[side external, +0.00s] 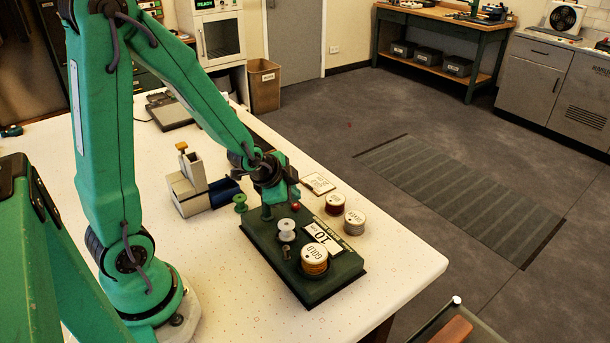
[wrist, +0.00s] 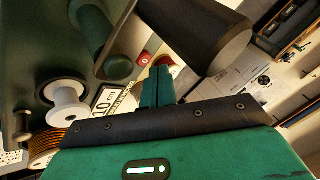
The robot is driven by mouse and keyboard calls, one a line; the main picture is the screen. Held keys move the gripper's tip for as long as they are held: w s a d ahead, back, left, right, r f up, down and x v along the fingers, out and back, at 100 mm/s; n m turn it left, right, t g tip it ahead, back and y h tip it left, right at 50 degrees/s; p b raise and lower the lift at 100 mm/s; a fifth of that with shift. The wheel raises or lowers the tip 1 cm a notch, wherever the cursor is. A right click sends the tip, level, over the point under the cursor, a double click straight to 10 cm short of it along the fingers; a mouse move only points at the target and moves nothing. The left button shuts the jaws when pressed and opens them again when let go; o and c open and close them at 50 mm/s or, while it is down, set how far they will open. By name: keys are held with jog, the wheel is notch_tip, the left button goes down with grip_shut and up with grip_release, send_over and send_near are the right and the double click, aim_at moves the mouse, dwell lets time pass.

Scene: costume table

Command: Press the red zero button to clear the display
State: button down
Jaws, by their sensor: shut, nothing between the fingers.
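The dark green measuring box (side external: 335,285) stands on the white table, its display (side external: 322,237) reading "10 cm"; the display (wrist: 107,98) also shows partly in the wrist view. The red button (side external: 295,206) is a small red spot at the box's far end, just below my gripper (side external: 292,197). In the wrist view a red round shape (wrist: 163,61) shows right beyond my fingertips (wrist: 158,72). The gripper is shut and empty. The fingers partly cover the red shape, and I cannot tell whether they touch it.
On the box stand a white bobbin (side external: 286,229) and a gold-labelled spool (side external: 314,258). Silver (side external: 355,219) and dark red (side external: 335,204) spools stand beside it. A green bobbin (side external: 240,202) and a beige block device (side external: 188,190) are to the left. The near table corner is clear.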

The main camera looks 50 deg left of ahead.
aim_at(294, 206)
jog(key=shift+f, duration=0.2)
jog(key=shift+f, duration=0.2)
jog(key=shift+f, duration=0.5)
dwell(1.0)
jog(key=shift+r, duration=0.1)
dwell(0.3)
jog(key=shift+r, duration=0.8)
jog(key=shift+r, duration=0.15)
jog(key=shift+r, duration=2.35)
jog(key=shift+d+r, duration=0.1)
